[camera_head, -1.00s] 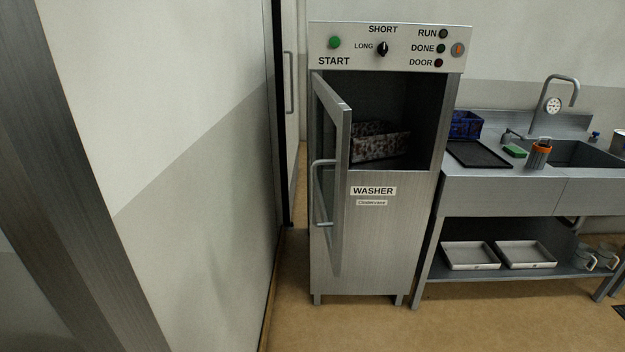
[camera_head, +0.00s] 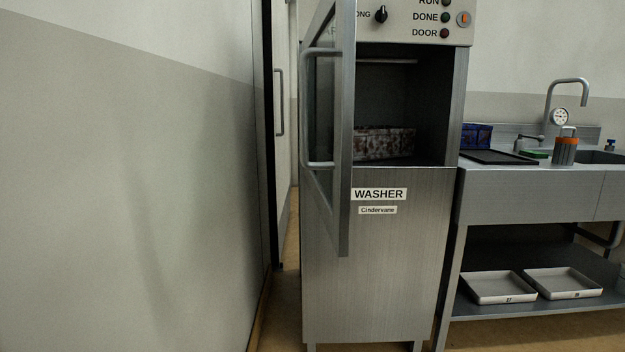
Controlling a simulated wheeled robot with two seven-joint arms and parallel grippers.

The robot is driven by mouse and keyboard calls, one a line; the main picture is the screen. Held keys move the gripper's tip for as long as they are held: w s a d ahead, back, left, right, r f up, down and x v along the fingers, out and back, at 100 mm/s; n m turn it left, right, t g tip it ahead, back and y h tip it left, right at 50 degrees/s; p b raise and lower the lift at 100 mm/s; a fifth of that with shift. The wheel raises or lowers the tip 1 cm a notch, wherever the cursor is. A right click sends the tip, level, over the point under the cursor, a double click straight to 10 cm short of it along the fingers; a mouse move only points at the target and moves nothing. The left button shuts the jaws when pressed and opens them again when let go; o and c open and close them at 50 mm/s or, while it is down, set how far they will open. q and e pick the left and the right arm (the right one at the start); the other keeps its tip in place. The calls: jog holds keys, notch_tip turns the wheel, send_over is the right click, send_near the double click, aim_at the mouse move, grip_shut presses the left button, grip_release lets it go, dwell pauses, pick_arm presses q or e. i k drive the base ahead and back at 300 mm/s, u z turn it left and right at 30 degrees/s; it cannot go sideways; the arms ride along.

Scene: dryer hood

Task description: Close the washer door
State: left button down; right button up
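The washer (camera_head: 385,260) is a tall steel cabinet with a label on its lower front. Its door (camera_head: 344,130) stands open, hinged on the left side and swung out toward me. A vertical bar handle (camera_head: 309,110) is on the door's outer face, which is turned to the left. Inside the open chamber, a speckled reddish-grey tray or basket (camera_head: 384,143) sits at the bottom, partly hidden by the door. Neither of my grippers is in view.
A pale wall (camera_head: 130,190) runs close along the left. A steel sink bench (camera_head: 530,190) stands right of the washer, with a black mat (camera_head: 500,157), a blue crate (camera_head: 476,136) and an orange-banded canister (camera_head: 565,148). White trays (camera_head: 497,287) lie on its lower shelf.

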aim_at(335, 212)
jog(key=z, duration=1.55)
jog(key=k, duration=1.05)
jog(key=u, duration=1.65)
